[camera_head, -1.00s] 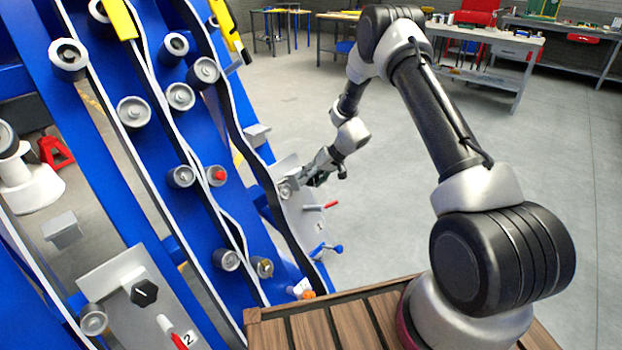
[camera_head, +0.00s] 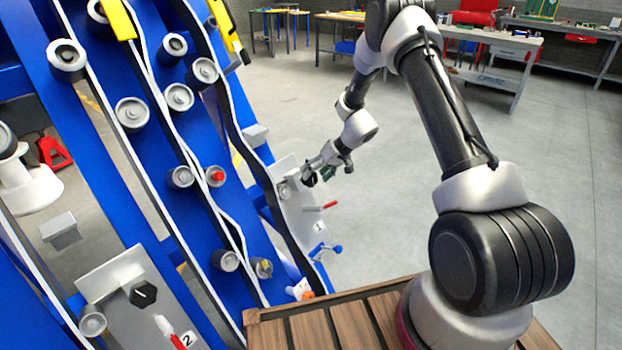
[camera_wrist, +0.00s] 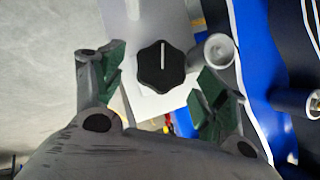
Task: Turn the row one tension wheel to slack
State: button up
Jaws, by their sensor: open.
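The row one tension wheel is a black lobed knob (camera_wrist: 164,67) with a white pointer line, on a pale plate (camera_wrist: 135,25) in the wrist view. Its pointer stands nearly straight up in that view. My gripper (camera_wrist: 160,75) is open, with a green-padded finger on each side of the knob and bare space between. I cannot tell whether the fingers reach the knob's depth. In the head view my gripper (camera_head: 314,174) is beside the plate marked 1 (camera_head: 305,218), and only a dark bit of the knob shows there.
A grey roller (camera_wrist: 218,50) stands close to the right finger. On the row one plate are a red lever (camera_head: 322,207) and a blue handle (camera_head: 328,249). The plate marked 2 (camera_head: 110,280) carries another black knob (camera_head: 143,293). Open floor lies right of the chassis.

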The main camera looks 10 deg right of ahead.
jog(key=v, duration=0.8)
jog(key=shift+r, duration=0.2)
jog(key=shift+s, duration=0.1)
